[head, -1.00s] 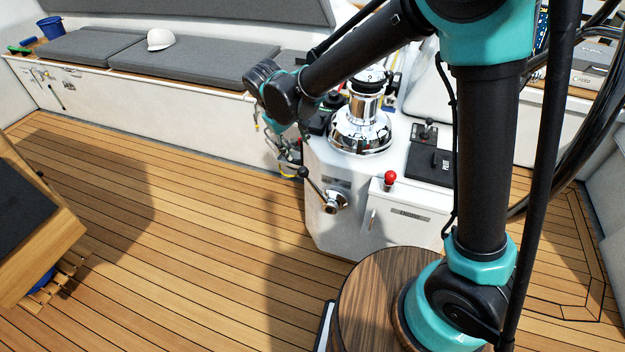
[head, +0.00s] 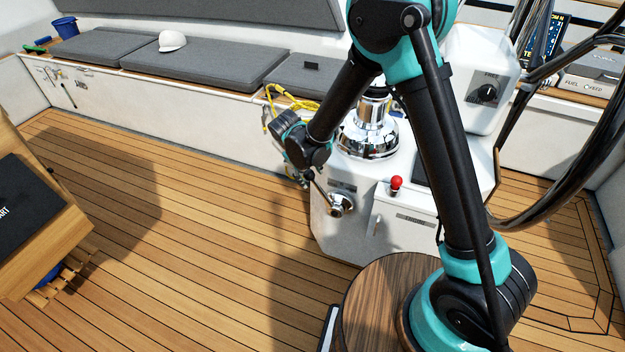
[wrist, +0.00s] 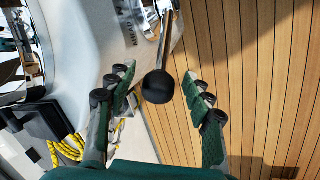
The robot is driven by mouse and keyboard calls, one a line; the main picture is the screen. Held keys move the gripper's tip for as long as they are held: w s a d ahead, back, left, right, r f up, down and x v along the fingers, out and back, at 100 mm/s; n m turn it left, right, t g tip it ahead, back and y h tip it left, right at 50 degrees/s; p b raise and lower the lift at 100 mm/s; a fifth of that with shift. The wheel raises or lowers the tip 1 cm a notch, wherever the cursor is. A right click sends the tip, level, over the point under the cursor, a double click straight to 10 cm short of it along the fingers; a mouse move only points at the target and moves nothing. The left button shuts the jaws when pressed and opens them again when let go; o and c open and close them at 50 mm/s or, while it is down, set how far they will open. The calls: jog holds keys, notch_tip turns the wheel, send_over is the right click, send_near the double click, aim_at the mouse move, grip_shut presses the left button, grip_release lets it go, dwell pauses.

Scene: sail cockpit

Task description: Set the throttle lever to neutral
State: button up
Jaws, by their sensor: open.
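The throttle lever has a chrome hub (head: 341,204) on the front left of the white pedestal. In the wrist view, its chrome shaft ends in a black ball knob (wrist: 158,88). My gripper (wrist: 160,77) is open, with one green-padded finger on each side of the knob. A gap shows on both sides, so neither finger appears to touch it.
A red knob (head: 396,183) stands on the engine panel to the right of the lever. A chrome winch (head: 368,140) sits on top of the pedestal. Yellow rope (head: 290,100) lies behind my wrist.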

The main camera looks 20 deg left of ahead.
aim_at(321, 191)
jog(key=shift+x, duration=1.5)
grip_shut()
